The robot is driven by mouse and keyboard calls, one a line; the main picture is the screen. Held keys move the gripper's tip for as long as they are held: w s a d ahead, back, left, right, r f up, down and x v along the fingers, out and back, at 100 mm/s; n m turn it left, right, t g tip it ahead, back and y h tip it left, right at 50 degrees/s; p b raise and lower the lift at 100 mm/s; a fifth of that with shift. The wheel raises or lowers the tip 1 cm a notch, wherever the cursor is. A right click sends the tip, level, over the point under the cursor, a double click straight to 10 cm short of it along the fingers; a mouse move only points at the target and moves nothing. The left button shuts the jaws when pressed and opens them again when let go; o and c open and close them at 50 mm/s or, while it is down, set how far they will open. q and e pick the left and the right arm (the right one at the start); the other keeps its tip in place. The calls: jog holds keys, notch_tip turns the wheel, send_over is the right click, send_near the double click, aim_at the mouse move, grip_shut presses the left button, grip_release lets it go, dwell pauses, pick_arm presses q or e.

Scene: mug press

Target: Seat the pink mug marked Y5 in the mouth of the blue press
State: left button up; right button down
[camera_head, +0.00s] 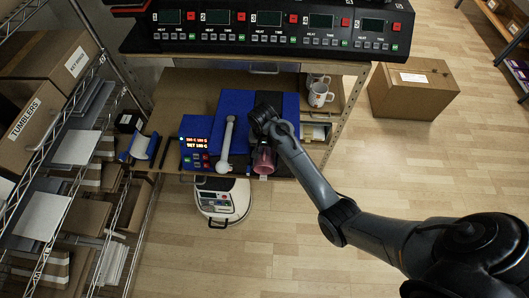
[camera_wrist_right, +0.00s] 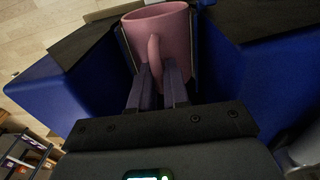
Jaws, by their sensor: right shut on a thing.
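The pink mug (camera_head: 264,161) is at the front of the blue press (camera_head: 234,105), right of its lever, partly hidden by my right gripper (camera_head: 264,142). In the right wrist view, the fingers (camera_wrist_right: 161,82) are shut on the handle of the pink mug (camera_wrist_right: 178,38). The mug's body stands between the two sides of the mouth of the blue press (camera_wrist_right: 65,95), with dark, tan-edged liners close on both sides. I cannot tell whether it touches them or how deep it sits. No Y5 mark is readable. My left gripper is not in view.
The press's light lever (camera_head: 227,143) and lit control box (camera_head: 195,142) are left of the mug. A white mug (camera_head: 319,95) stands on a shelf at the right. A row of timer units (camera_head: 265,33) runs along the back. A scale (camera_head: 222,203) is below the bench.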

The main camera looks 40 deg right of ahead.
jog(key=shift+w+d, duration=0.35)
jog(key=shift+d, duration=0.05)
jog(key=shift+w+d, duration=0.1)
jog(key=shift+c, duration=0.7)
grip_release()
dwell(0.4)
jog(key=shift+r, duration=0.15)
